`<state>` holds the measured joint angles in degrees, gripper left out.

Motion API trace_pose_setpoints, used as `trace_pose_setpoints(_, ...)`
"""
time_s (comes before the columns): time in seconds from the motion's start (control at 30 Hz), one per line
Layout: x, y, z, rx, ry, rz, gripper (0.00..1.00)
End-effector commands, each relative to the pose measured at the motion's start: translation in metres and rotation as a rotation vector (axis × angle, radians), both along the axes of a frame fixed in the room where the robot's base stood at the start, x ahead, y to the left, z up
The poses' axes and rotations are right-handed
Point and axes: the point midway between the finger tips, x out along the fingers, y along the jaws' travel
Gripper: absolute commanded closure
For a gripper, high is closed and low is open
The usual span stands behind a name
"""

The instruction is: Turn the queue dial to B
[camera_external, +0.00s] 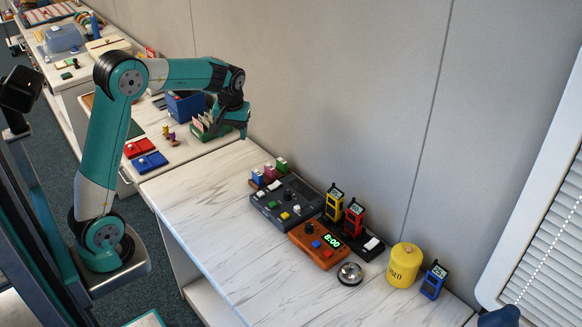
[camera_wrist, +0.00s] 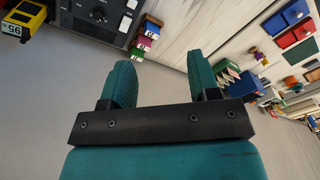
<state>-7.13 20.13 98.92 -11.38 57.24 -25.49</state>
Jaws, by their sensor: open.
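I cannot read letters at either knob, so I cannot tell which is the queue dial.
Small coloured blocks (camera_external: 269,173) stand behind the console. Yellow and red handsets (camera_external: 353,215), a bell (camera_external: 350,273), a yellow canister (camera_external: 404,266) and a blue handset (camera_external: 433,280) stand to the right. A wall runs behind. The counter's front left is clear.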

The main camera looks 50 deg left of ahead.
Motion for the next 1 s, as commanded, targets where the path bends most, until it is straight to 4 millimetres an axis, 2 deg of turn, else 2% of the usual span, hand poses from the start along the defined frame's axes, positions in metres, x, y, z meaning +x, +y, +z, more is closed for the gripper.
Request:
trace_pose_setpoints(0.03,0.033,-0.013,-0.019,-0.026,0.009,0.004,0.44)
trace_pose_setpoints(0.1,0.068,-0.030,-0.035,-0.056,0.014,0.015,0.44)
trace_pose_setpoints(0.2,0.104,-0.051,-0.058,-0.086,0.026,0.029,0.44)
trace_pose_setpoints(0.3,0.125,-0.065,-0.074,-0.104,0.035,0.039,0.44)
trace_pose_setpoints(0.43,0.137,-0.074,-0.085,-0.114,0.040,0.044,0.44)
trace_pose_setpoints(0.63,0.137,-0.075,-0.105,-0.114,0.044,0.047,0.44)
trace_pose_setpoints(1.0,0.137,-0.075,-0.187,-0.114,0.044,0.046,0.44)
